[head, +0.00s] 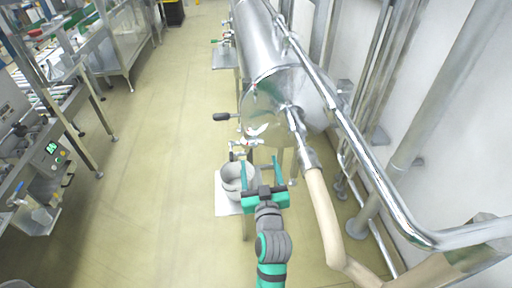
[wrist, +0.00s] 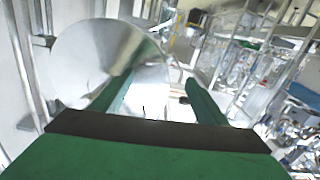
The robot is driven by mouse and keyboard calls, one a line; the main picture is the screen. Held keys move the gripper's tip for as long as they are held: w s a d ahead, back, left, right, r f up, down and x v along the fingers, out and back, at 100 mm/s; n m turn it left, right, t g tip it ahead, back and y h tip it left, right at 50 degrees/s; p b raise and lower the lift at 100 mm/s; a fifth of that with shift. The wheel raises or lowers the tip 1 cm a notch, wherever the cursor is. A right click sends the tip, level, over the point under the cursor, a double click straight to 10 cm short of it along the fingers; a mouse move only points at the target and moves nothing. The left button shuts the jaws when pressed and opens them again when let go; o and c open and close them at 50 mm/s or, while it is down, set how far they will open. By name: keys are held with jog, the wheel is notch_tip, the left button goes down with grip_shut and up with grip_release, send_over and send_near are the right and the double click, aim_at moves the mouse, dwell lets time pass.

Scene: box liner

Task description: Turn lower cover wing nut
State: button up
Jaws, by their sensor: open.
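The round shiny end cover (head: 262,108) closes the near end of the steel cylinder in the head view. It also fills the upper left of the wrist view (wrist: 88,62). Small fittings (head: 243,145) sit at the cover's lower edge; I cannot make out which is the lower wing nut. My gripper (head: 260,161) is open and empty, just below and in front of the cover's lower part. In the wrist view its two green fingers (wrist: 161,80) are apart, the left one overlapping the cover. I cannot tell whether either finger touches anything.
A grey bucket (head: 232,178) stands on a white pad left of my gripper. A black handle (head: 222,117) sticks out left of the cover. A beige hose (head: 325,220) and steel pipe run on the right. The floor (head: 150,180) at left is clear.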

aim_at(255, 141)
jog(key=w, duration=0.8)
jog(key=shift+w+a, duration=0.35)
jog(key=c, duration=1.1)
